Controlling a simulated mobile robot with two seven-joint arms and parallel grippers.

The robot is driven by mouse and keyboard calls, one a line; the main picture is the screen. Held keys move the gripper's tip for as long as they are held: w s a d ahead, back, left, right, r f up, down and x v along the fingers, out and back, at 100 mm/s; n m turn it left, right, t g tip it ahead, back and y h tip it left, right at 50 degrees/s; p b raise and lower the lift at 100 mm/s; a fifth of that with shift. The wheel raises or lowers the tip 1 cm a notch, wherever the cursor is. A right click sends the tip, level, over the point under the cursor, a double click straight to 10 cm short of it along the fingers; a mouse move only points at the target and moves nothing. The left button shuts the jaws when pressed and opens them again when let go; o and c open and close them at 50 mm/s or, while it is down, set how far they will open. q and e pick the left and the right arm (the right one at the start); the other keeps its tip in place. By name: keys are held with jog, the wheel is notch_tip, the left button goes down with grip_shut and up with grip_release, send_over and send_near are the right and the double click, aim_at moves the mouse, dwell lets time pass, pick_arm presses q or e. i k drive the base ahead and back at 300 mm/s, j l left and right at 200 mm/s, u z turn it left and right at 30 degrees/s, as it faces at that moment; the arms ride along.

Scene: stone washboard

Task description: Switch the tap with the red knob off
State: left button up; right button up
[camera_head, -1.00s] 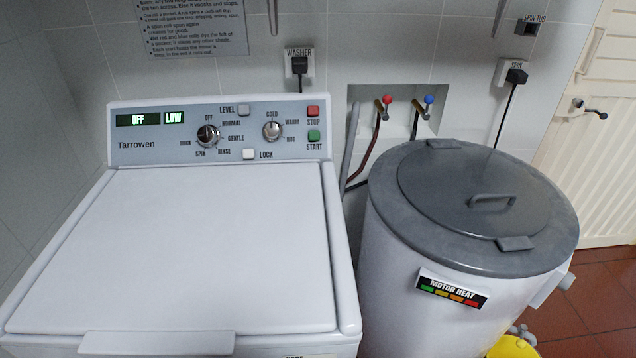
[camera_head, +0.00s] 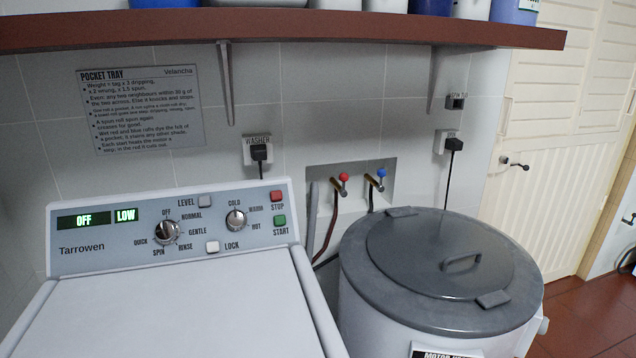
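The tap with the red knob (camera_head: 344,177) sits in a recessed wall box between the washer and the spin tub. A dark red hose runs down from it. The tap with the blue knob (camera_head: 381,173) is just to its right in the same recess (camera_head: 317,180). The small size of the taps keeps me from telling their handle positions for sure. Neither of my grippers shows in the head view.
The Tarrowen washer (camera_head: 160,305) stands at the left, its display reading OFF and LOW. The grey-lidded spin tub (camera_head: 385,245) stands in front of and below the taps. A brown shelf (camera_head: 300,32) with containers runs overhead. A cream door (camera_head: 540,150) is at the right.

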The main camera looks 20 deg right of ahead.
aim_at(343, 177)
jog(key=l+z, duration=0.25)
jog(key=l, duration=0.8)
jog(key=i+l+z, duration=0.2)
jog(key=l, duration=1.1)
